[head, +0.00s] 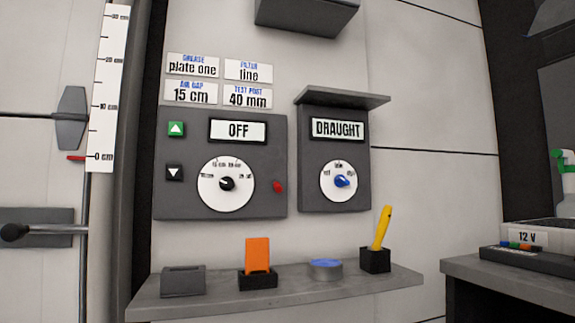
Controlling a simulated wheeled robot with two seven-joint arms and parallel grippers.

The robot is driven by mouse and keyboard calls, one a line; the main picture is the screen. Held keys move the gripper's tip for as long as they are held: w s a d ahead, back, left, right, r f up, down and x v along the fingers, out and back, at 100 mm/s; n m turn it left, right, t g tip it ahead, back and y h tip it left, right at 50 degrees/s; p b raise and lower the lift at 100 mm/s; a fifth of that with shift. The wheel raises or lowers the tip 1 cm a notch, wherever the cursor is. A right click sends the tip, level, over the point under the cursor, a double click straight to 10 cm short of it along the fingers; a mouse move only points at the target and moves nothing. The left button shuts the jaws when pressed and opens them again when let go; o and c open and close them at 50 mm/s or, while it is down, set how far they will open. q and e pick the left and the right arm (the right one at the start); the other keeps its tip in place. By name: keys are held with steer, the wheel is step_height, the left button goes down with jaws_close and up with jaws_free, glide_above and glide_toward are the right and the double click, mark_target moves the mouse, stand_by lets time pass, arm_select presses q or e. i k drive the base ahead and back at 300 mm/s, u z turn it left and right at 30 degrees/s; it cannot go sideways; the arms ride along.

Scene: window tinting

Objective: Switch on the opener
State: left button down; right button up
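A dark grey control panel (200,210) is mounted on the wall at centre left. No label names the opener. Neither of my grippers is in view.
A "DRAUGHT" panel (308,200) with a blue knob (342,181) is to the right, under a small hood. A shelf (210,303) below holds a grey block, an orange card, a round tin and a yellow tool. A vertical scale (108,60) stands left. A "12 V" unit is far right.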

mark_target(277, 186)
steer(key=z, duration=0.55)
steer(key=k, duration=1.4)
steer(key=z, duration=0.95)
steer(key=i, duration=1.3)
steer(key=u, duration=0.75)
